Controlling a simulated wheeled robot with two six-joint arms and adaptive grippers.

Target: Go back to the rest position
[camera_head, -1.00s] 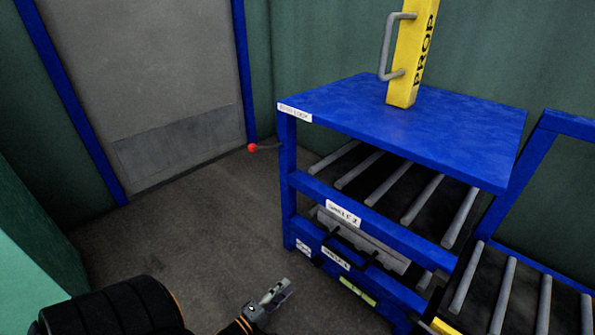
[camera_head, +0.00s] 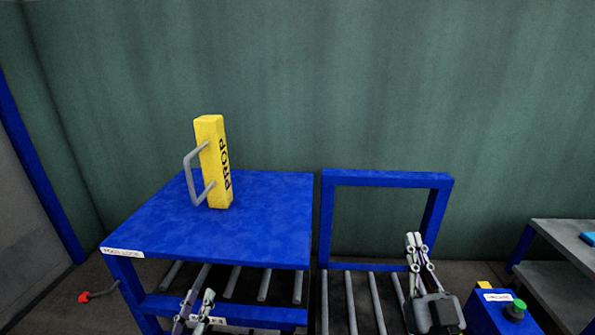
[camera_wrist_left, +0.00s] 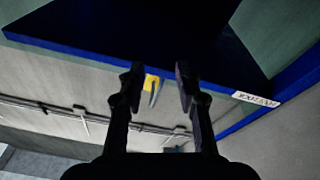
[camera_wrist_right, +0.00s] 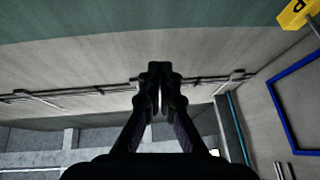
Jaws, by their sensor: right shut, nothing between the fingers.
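My left gripper (camera_head: 195,302) shows at the bottom of the head view, pointing up in front of the front edge of the blue table. In the left wrist view its two fingers (camera_wrist_left: 160,78) stand apart with nothing held between them; a small yellow piece shows in the background through the gap. My right gripper (camera_head: 414,240) points up in front of the blue frame and rollers at the right of centre. In the right wrist view its fingertips (camera_wrist_right: 159,70) are together and hold nothing.
The blue table (camera_head: 260,225) carries an upright yellow prop (camera_head: 213,165) with a grey handle. Rollers lie below its top. A blue upright frame (camera_head: 385,179) stands beside it. A blue box with a green button (camera_head: 516,309) and a grey shelf (camera_head: 570,245) are at right.

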